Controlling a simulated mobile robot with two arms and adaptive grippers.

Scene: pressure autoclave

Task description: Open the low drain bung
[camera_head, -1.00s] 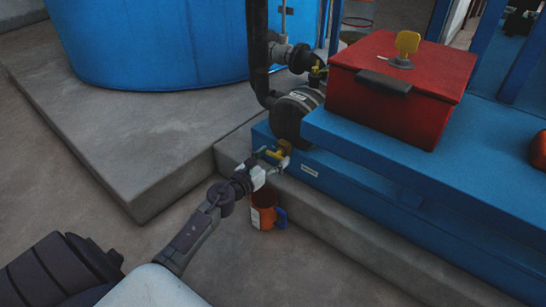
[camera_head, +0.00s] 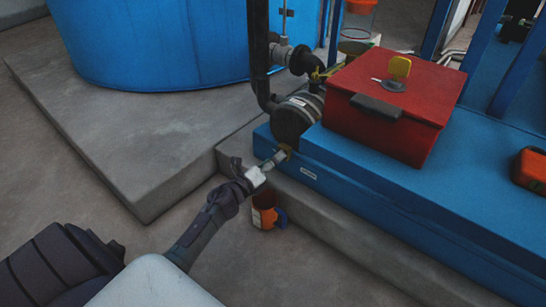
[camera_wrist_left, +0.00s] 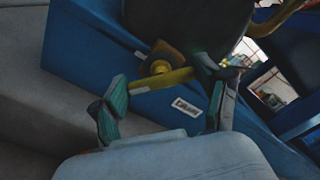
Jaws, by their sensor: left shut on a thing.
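The low drain bung (camera_head: 285,151) is a small brass fitting low on the blue skid's end, below the dark round pump body. In the left wrist view the bung (camera_wrist_left: 162,60) shows a yellow bar handle (camera_wrist_left: 165,79) lying across it. My left gripper (camera_head: 272,160) reaches up to it from the lower left. In the left wrist view my left gripper (camera_wrist_left: 168,88) has one green-padded finger at each end of the handle and is shut on it. In the head view the gripper hides most of the handle. My right gripper is not in view.
An orange mug (camera_head: 265,211) with a blue handle stands on the floor just below the gripper. A red box (camera_head: 390,105) with a yellow knob sits on the blue skid (camera_head: 350,180). A concrete plinth edge (camera_head: 350,228) runs beneath the skid. The floor at left is clear.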

